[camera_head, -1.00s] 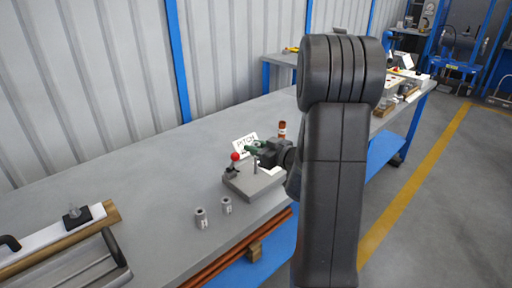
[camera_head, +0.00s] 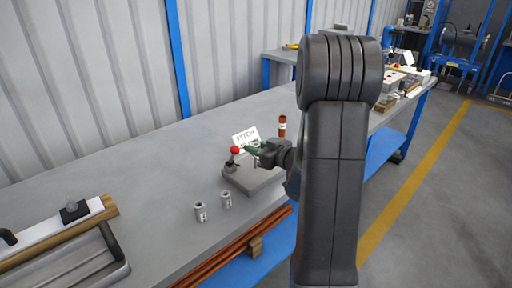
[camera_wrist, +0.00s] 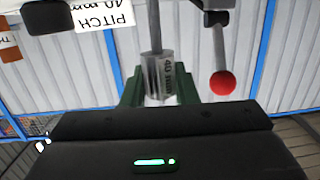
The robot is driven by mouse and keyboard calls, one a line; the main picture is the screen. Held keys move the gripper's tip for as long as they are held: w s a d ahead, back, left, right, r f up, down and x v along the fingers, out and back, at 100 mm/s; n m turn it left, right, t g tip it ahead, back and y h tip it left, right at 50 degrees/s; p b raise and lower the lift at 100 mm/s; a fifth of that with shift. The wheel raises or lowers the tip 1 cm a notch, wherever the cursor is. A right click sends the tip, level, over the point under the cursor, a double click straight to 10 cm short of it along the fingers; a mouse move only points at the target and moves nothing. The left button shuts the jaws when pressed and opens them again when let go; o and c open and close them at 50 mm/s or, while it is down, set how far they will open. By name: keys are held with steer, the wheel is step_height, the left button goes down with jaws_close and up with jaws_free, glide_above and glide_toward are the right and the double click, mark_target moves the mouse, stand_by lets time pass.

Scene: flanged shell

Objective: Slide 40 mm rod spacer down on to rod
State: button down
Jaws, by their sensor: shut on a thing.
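The 40 mm rod spacer (camera_wrist: 160,80), a pale metal cylinder marked "40 mm", is between the green jaws of my gripper (camera_wrist: 160,92). The wrist view is upside down. The thin grey rod (camera_wrist: 152,25) lines up with the spacer's lower end and meets it in that view; I cannot tell whether the rod is inside the bore. In the head view my gripper (camera_head: 252,150) is over the grey fixture base (camera_head: 262,182), and the spacer is too small to make out there.
A red ball-topped lever (camera_head: 235,150) stands left of the rod, also close in the wrist view (camera_wrist: 222,83). A PITCH card (camera_head: 246,138) and a brown bottle (camera_head: 282,127) are behind. Two loose spacers (camera_head: 200,212) (camera_head: 226,200) stand on the bench at front left.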

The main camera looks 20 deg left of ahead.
steer(key=shift+f+b, duration=1.35)
steer(key=shift+f, duration=0.4)
steer(key=c, duration=1.1)
jaws_free()
steer(key=shift+o, duration=0.2)
steer(key=p+v, duration=0.1)
steer(key=v, duration=1.3)
steer(key=shift+p, duration=0.35)
steer(key=shift+a, duration=0.15)
steer(key=b+x, duration=0.1)
steer(key=x, duration=1.2)
steer(key=shift+w+a+f+b, duration=0.1)
steer(key=shift+w+a+b, duration=0.05)
steer(key=shift+a+b, duration=0.2)
steer(key=shift+d, duration=0.1)
